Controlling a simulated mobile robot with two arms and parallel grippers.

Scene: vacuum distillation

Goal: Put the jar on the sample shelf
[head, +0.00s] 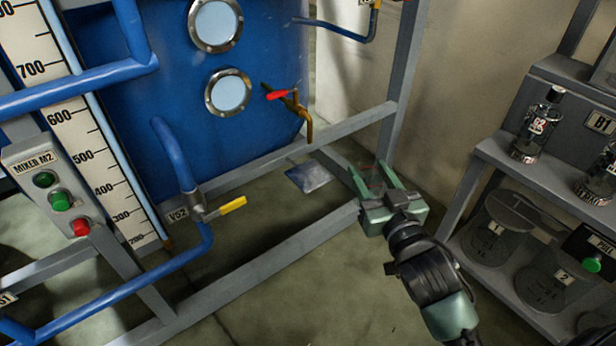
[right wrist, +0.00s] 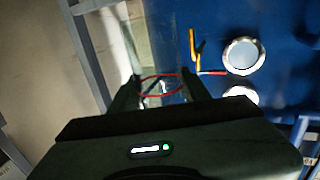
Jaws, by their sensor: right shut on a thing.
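My right gripper (head: 373,176) is shut on a clear glass jar (right wrist: 162,86) and holds it in the air in front of the blue tank frame. In the right wrist view the jar shows as a see-through shape with a red ring between the two fingers (right wrist: 161,80). In the head view the jar is hard to make out; only faint reddish lines show between the fingers. The shelf unit (head: 530,172) stands at the right of the head view, apart from the gripper. A stoppered bottle (head: 540,127) stands on its upper board. My left gripper is not in view.
The blue tank (head: 190,110) has round windows and a red-handled tap (head: 290,98). A yellow-handled valve (head: 225,208) sticks out below. Grey frame bars (head: 290,262) run near my right gripper. Large glass vessels (head: 493,240) fill the lower shelf. Another bottle (head: 598,178) stands at the right edge.

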